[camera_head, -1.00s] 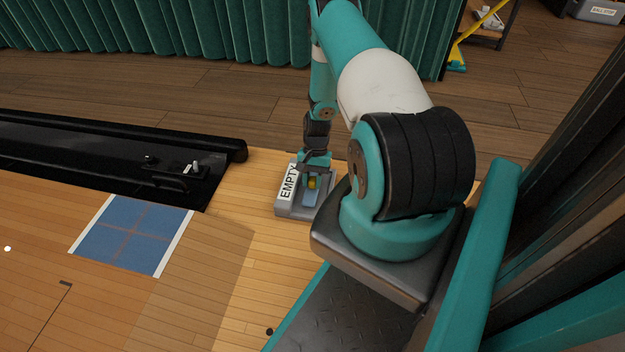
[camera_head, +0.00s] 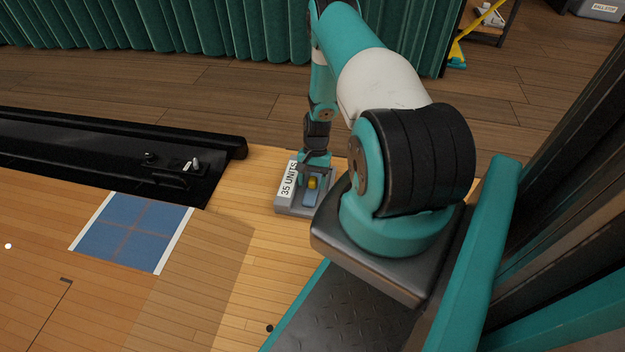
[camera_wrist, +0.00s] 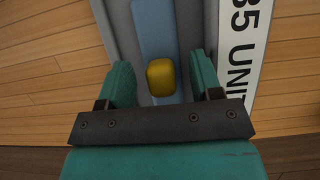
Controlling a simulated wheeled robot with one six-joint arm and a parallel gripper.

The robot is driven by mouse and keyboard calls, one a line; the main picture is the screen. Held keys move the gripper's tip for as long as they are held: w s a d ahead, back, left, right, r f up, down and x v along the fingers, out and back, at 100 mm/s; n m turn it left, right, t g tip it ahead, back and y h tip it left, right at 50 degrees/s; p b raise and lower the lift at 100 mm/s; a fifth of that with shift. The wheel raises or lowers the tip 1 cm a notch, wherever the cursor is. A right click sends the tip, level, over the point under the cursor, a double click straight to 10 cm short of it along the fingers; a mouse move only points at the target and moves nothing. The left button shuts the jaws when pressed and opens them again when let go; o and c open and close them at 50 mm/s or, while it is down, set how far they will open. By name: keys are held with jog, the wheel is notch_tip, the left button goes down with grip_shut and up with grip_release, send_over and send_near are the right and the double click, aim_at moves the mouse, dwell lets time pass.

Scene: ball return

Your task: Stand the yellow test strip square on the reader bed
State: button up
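The yellow test strip (camera_head: 312,183) is a small rounded yellow block on the blue bed (camera_head: 311,199) of the grey reader (camera_head: 298,210). In the wrist view the yellow strip (camera_wrist: 161,77) lies over the blue bed (camera_wrist: 156,20), looking roughly in line with it. My gripper (camera_wrist: 163,74) is open, with one teal finger on each side of the strip and a visible gap to both. My gripper (camera_head: 314,172) also shows over the reader in the head view. The strip's underside is hidden. The reader's white label (camera_head: 288,179) reads "35 UNITS".
A black trough (camera_head: 120,150) runs along the left, with small fittings near its right end. A blue marked square (camera_head: 132,233) lies on the wooden floor. Floor in front of the reader is clear. A green curtain (camera_head: 200,30) hangs behind.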

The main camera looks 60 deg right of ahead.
jog(key=p+v, duration=0.8)
jog(key=v, duration=0.9)
jog(key=shift+r, duration=0.2)
jog(key=shift+d, duration=0.1)
